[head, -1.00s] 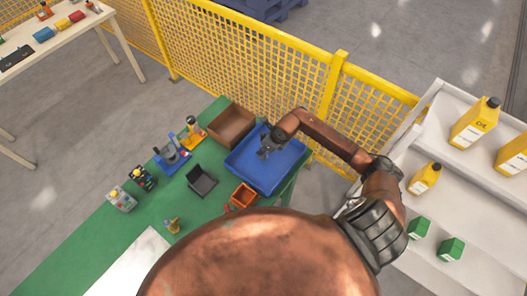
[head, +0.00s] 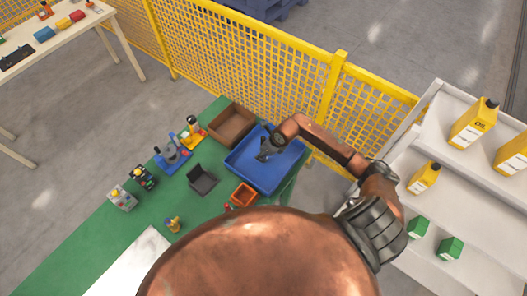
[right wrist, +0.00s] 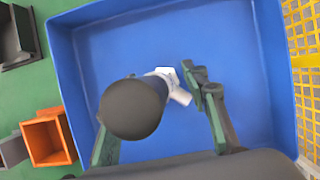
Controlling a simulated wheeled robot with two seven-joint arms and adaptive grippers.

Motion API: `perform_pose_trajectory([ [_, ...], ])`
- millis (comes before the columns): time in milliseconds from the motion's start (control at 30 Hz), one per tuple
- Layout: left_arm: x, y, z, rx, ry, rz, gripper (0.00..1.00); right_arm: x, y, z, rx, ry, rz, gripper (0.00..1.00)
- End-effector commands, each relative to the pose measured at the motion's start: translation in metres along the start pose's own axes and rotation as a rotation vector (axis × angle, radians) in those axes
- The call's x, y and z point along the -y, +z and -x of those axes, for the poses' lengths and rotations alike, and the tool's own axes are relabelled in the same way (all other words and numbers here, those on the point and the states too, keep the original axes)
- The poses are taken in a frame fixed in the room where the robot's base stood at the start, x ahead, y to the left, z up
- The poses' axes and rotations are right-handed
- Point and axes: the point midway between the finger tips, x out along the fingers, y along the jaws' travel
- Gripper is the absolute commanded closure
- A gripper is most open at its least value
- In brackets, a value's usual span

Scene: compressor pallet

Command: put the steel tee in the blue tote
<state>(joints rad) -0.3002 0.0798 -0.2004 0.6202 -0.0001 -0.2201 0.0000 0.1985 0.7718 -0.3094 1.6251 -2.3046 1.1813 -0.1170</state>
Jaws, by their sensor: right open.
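The blue tote (head: 238,164) stands at the right end of the green table, and its floor and walls fill most of the right wrist view (right wrist: 265,60). My right gripper (head: 264,155) is inside or just above the tote, pointing down. In the right wrist view the jaws (right wrist: 155,110) are open. The pale steel tee (right wrist: 179,94) shows in the tote area between and just beyond the fingers, partly hidden by a dark rounded shape in front. I cannot tell whether it touches the tote floor. My left gripper is not in view.
A brown box (head: 232,124) and an orange bin (head: 243,195) stand close beside the tote. A dark tray (head: 201,180) and several small parts are farther left on the table. A yellow mesh fence (head: 240,65) runs behind; a pale shelf with bottles (head: 470,125) is at right.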

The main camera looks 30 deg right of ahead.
Motion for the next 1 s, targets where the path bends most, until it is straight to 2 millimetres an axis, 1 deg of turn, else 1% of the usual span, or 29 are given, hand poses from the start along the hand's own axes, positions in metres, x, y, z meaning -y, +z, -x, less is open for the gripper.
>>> perform_pose_trajectory([
  [133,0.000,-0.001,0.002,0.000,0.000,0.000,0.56,0.000,0.001,0.002,0.000,0.000,0.000,0.59],
  [233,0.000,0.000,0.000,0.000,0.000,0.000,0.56,0.002,0.001,0.011,0.001,-0.003,0.003,0.59],
  [367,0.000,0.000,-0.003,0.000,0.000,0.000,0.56,0.002,0.001,0.034,0.002,-0.004,0.004,0.59],
  [600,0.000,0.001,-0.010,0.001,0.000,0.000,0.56,0.001,0.000,0.084,0.001,-0.004,0.003,0.59],
  [700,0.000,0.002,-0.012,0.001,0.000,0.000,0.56,0.001,0.000,0.101,-0.001,-0.003,0.003,0.59],
  [833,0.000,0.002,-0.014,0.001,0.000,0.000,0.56,0.001,0.000,0.115,0.000,-0.001,0.001,0.59],
  [1000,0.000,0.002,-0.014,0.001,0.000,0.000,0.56,0.000,0.000,0.122,-0.001,-0.001,0.000,0.59],
])
